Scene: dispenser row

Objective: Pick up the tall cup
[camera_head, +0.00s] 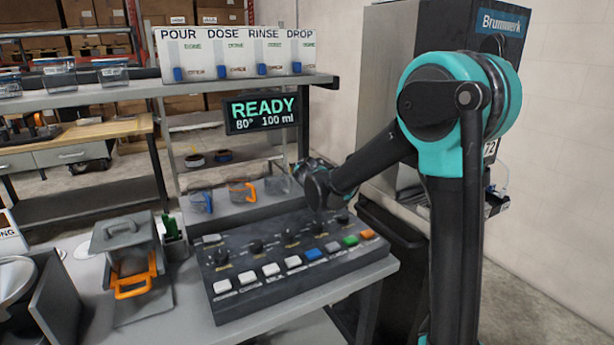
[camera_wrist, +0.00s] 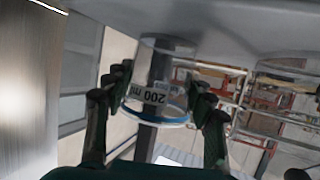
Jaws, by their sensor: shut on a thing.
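In the wrist view, my gripper (camera_wrist: 161,88) has its dark green fingers on both sides of a clear cup (camera_wrist: 152,98), gripping it. The cup has a "200 ml" label, inverted in the picture, and a blue band at its lower end in the picture. Its contents cannot be made out. In the head view, my gripper is mostly hidden behind my arm, beyond the control panel, and the held cup cannot be made out there.
A dark control panel (camera_head: 250,309) with knobs and coloured buttons lies below my arm. Several handled cups stand behind it, one with an orange handle (camera_head: 243,190). A "READY" display (camera_head: 263,112) hangs above.

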